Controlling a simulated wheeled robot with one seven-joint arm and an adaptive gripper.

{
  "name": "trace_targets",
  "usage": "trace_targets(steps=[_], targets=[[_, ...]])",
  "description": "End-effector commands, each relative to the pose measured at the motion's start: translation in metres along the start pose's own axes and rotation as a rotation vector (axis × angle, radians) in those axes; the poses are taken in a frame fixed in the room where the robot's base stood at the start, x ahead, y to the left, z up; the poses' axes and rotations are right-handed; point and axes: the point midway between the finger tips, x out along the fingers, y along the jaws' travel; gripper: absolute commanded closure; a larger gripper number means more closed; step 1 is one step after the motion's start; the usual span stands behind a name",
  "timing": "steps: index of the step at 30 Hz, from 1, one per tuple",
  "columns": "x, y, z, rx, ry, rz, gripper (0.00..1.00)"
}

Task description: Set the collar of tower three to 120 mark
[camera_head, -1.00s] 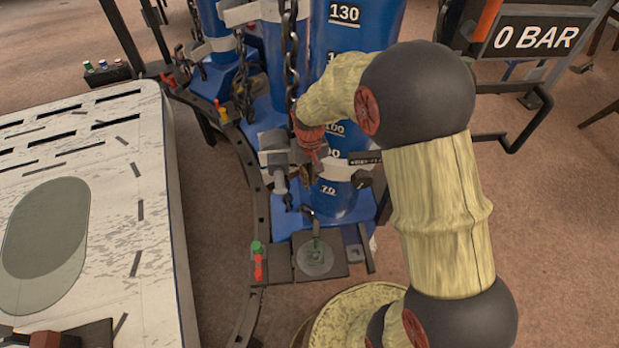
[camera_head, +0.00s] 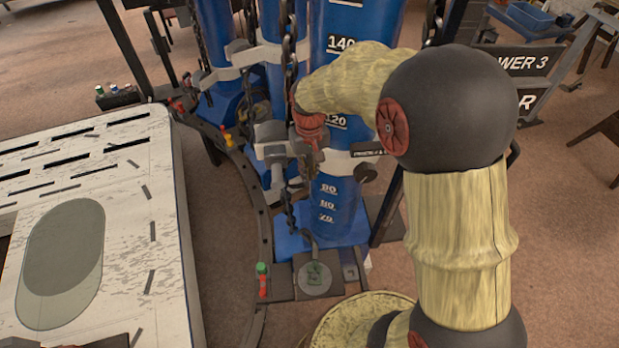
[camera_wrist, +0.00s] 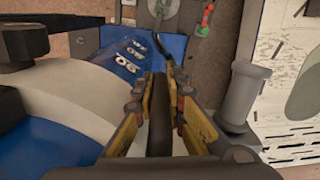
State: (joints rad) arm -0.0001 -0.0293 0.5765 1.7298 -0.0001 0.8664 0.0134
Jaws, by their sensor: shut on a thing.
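Tower three is the blue column (camera_head: 340,85) with white marks; the sign beside it reads "WER 3". Its pale grey collar (camera_head: 345,164) wraps the column between the 120 mark above and the 90 mark below; what it covers is hidden. A dark knob (camera_head: 366,173) sits at its right side. My gripper (camera_head: 309,158) is at the collar's left side, partly hidden by my wrist. In the wrist view, my gripper (camera_wrist: 160,105) is shut on a dark bar-like handle (camera_wrist: 159,125), with the pale collar (camera_wrist: 75,112) just left of it.
Chains (camera_head: 290,60) hang at the tower's left, close to my gripper. More blue columns stand behind. A curved dark rail (camera_head: 262,205) runs between the tower and the pale slotted panel (camera_head: 120,215). The sign (camera_head: 515,62) stands at the right.

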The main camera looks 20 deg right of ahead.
Motion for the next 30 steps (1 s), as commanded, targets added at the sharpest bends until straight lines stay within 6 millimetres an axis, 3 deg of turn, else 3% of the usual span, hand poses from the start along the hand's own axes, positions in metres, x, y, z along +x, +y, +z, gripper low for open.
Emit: trace_targets(steps=[1, 3, 12, 30], targets=[[-0.023, -0.001, -0.004, 0.0, 0.014, -0.001, 1.0], [-0.038, -0.001, -0.004, 0.0, 0.013, -0.001, 1.0], [-0.079, -0.001, -0.004, 0.0, 0.013, -0.001, 1.0], [-0.088, -0.001, -0.003, 0.0, 0.008, -0.001, 1.0]])
